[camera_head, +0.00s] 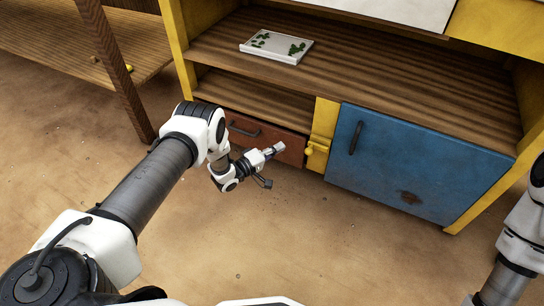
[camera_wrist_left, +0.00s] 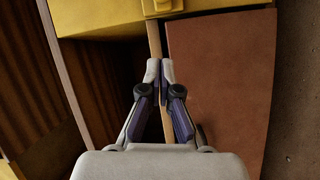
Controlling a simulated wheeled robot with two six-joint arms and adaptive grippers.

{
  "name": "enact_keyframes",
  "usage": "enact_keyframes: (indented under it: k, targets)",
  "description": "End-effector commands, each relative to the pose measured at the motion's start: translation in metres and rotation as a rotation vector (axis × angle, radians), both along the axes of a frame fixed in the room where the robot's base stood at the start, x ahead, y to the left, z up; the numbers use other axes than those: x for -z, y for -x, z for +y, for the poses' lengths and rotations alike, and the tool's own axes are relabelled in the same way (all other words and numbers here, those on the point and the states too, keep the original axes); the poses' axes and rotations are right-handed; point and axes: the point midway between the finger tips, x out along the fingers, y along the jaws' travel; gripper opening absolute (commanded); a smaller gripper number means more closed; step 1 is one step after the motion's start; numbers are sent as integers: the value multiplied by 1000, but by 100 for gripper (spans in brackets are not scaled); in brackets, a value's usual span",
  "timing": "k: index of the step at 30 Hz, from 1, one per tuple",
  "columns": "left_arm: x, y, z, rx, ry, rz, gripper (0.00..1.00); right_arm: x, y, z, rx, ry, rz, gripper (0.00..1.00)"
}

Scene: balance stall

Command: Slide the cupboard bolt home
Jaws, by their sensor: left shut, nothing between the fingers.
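The cupboard has a blue door (camera_head: 420,165) with a dark upright handle (camera_head: 356,137); the door looks closed. A small yellow fitting with a knob, seemingly the bolt (camera_head: 316,149), sits on the yellow post left of the door. A yellow block on the yellow panel shows at the top of the left wrist view (camera_wrist_left: 162,6); it may be the same fitting. My left gripper (camera_head: 280,147) is shut and empty, in front of the red-brown drawer and left of the knob. Its fingertips (camera_wrist_left: 159,70) meet in the left wrist view. My right gripper is out of view.
A white tray (camera_head: 276,58) with green bits lies on the wooden shelf above. A wooden post (camera_head: 118,75) stands at left. The floor in front is clear.

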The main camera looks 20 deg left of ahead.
Motion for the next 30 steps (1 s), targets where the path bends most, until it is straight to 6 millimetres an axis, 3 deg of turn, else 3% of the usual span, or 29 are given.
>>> enact_keyframes:
  k: [1,6,13,26,30]
  targets:
    - [6,-10,-5,1,-2,-3,0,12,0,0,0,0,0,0]
    - [8,-43,-23,2,0,-3,0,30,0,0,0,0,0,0]
    - [11,-33,-54,0,0,1,0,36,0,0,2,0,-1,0]
    - [10,-32,-61,0,0,1,0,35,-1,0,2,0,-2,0]
    - [10,-31,-79,4,0,1,0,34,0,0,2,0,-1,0]
